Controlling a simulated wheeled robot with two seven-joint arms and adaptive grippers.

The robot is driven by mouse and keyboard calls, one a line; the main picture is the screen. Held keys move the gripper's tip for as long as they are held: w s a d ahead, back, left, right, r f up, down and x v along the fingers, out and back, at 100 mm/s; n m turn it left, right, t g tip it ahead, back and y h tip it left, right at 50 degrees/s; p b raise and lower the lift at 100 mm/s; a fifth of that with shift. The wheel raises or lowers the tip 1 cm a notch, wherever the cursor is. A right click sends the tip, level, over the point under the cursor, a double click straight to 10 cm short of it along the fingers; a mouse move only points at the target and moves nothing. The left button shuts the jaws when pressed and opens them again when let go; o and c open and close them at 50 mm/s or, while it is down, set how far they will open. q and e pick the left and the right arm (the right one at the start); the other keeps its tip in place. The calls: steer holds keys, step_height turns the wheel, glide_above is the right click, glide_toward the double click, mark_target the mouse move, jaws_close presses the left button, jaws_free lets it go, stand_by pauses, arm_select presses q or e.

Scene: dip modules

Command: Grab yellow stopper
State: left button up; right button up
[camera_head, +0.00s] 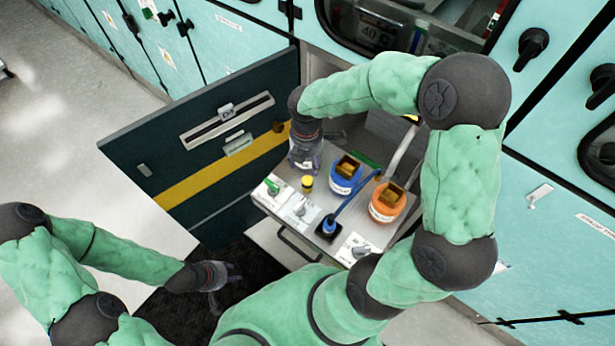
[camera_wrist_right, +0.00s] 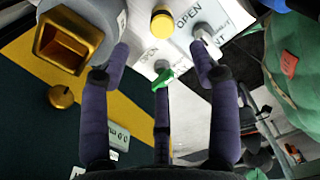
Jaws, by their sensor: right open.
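The yellow stopper (camera_head: 307,181) is a small yellow-topped cylinder on the grey tray (camera_head: 275,205), near its left side. It also shows at the top of the right wrist view (camera_wrist_right: 162,22). My right gripper (camera_head: 305,163) is just behind the stopper in the head view, pointing down at the tray.
A blue canister (camera_head: 343,184) and an orange canister (camera_head: 386,208) with gold tops stand right of the stopper. An open dark door (camera_head: 165,160) borders the left.

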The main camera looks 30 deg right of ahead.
steer(key=b, duration=0.2)
glide_above(308, 180)
steer(key=f, duration=0.5)
steer(key=shift+w+a, duration=0.1)
steer(key=shift+w, duration=0.1)
step_height(308, 180, down, 5)
steer(key=b, duration=0.3)
steer(key=shift+s, duration=0.1)
steer(key=shift+r, duration=0.1)
steer(key=c, duration=1.2)
